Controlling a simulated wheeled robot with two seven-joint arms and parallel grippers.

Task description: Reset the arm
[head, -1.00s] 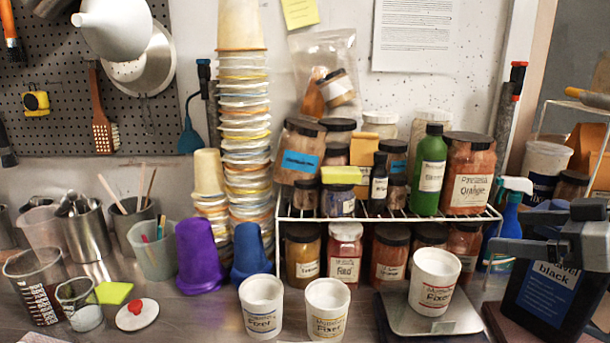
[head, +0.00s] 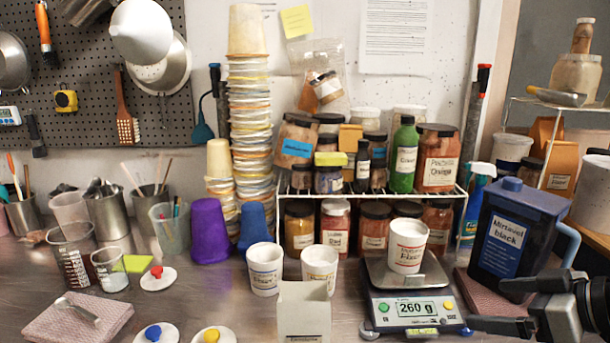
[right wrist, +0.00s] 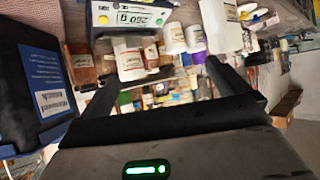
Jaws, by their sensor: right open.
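My right gripper (head: 485,304) is open and empty at the lower right of the head view, in front of the dark blue jug labelled black (head: 515,235) and right of the scale (head: 412,305). In the right wrist view its two dark fingers (right wrist: 160,78) are spread apart with nothing held between them. A white cup with a red label (head: 408,245) stands upright on the scale, which reads 260 g. It also shows in the right wrist view (right wrist: 128,62), beyond the fingers. My left gripper is not in view.
Two white cups (head: 265,268) (head: 320,268) stand left of the scale, behind a white box (head: 303,312). A wire rack (head: 463,205) with several jars stands behind. Lids and a folded cloth (head: 75,322) lie at front left. Bare bench shows between them.

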